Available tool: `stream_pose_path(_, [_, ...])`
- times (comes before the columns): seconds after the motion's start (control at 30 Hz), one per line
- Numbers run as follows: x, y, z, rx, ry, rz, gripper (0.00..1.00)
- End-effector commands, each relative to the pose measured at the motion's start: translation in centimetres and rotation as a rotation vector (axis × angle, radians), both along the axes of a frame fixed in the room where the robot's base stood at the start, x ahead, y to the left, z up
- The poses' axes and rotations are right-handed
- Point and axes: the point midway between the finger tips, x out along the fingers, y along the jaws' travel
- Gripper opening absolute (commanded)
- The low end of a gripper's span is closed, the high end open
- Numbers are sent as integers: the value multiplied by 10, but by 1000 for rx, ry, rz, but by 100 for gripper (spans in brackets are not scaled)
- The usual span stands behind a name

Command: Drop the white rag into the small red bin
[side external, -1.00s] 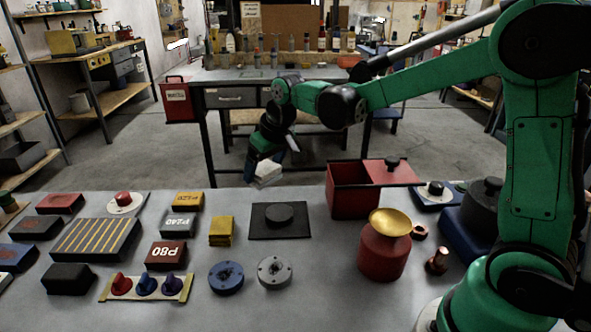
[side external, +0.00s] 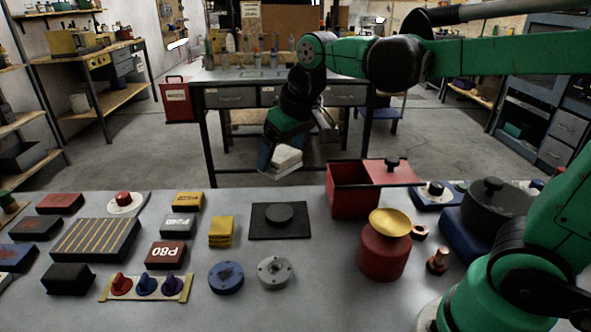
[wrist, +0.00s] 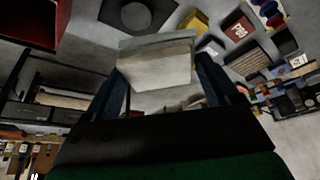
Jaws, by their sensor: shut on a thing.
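My gripper (side external: 270,158) is shut on the white rag (side external: 284,160), a folded white pad. It holds the rag in the air at the far edge of the grey sheeted surface. In the wrist view the rag (wrist: 157,64) sits between the two dark blue fingers of my gripper (wrist: 165,85). The small red bin (side external: 352,196) stands to the right of the rag, nearer the camera. Its left part is open and a red lid with a black knob (side external: 392,168) covers the right side. A corner of the bin (wrist: 32,20) shows at the upper left in the wrist view.
A black plate with a round knob (side external: 280,217) lies left of the bin. A red canister with a yellow funnel top (side external: 384,252) stands in front of the bin. Sanding blocks (side external: 165,254) and other small items fill the left. A workbench (side external: 285,85) stands behind.

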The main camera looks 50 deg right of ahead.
Motion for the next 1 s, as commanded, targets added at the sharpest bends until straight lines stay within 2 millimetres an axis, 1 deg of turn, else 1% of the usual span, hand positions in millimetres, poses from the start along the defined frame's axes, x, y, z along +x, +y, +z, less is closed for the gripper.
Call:
stream_pose_path(0.07, [0,-2,0,-1,1,-1,32])
stream_pose_path(0.17, [2,-15,2,0,6,-8,32])
stream_pose_path(0.27, [4,-43,5,0,15,-15,32])
stream_pose_path(0.37, [2,-82,10,0,24,-20,32])
stream_pose_path(0.4, [0,-98,12,2,25,-20,32])
stream_pose_path(0.5, [-8,-135,18,3,24,-18,32])
stream_pose_path(0.6, [-17,-166,22,5,15,-14,32])
stream_pose_path(0.7, [-26,-187,25,4,8,-9,32])
stream_pose_path(0.8, [-31,-198,27,2,2,-5,32])
stream_pose_path(0.87, [-33,-202,25,1,0,-2,32])
stream_pose_path(1.0, [-33,-203,13,1,-1,1,32])
